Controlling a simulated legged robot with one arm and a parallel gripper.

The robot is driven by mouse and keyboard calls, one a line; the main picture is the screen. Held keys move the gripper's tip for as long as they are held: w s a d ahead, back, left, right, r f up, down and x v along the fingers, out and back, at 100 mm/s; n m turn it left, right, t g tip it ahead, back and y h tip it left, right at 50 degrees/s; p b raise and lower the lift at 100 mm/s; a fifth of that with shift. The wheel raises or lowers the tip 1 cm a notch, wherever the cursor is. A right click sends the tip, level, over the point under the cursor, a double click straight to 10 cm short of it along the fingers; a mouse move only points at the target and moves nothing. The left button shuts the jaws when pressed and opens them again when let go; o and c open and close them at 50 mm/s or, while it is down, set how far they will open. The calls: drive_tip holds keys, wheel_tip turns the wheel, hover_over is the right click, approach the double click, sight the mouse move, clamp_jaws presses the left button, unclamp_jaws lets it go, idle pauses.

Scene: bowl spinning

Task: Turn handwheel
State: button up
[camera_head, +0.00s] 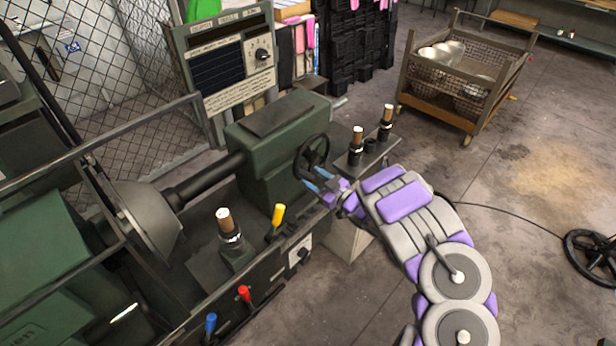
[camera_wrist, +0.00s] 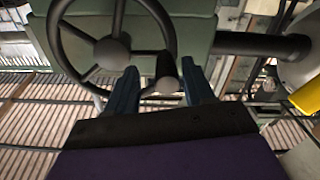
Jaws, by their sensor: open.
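The dark handwheel (camera_head: 312,155) is on the end of the green tailstock housing of the lathe. In the wrist view the spoked handwheel (camera_wrist: 111,52) fills the upper left, with a short dark handle knob (camera_wrist: 166,84) at its lower right rim. My gripper (camera_head: 316,180) is at the lower edge of the wheel in the head view. In the wrist view my gripper (camera_wrist: 158,82) is open, its two blue fingers standing apart on either side of the knob. I cannot tell whether a finger touches the knob or the rim.
The green housing (camera_head: 270,145) stands behind the wheel. A yellow-handled lever (camera_head: 278,215) and a wooden-handled tool post (camera_head: 231,245) are left of my gripper. A small shelf with wooden-handled tools (camera_head: 357,146) is close on the right. A wire cart (camera_head: 465,85) stands beyond open floor.

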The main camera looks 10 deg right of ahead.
sight(306, 175)
drive_tip(key=shift+w+a, duration=0.55)
drive_tip(key=shift+a, duration=0.2)
drive_tip(key=shift+w+a, duration=0.55)
drive_tip(key=shift+a, duration=0.2)
drive_tip(key=shift+d, duration=0.45)
drive_tip(key=c, duration=0.3)
drive_tip(key=shift+a, duration=0.15)
clamp_jaws()
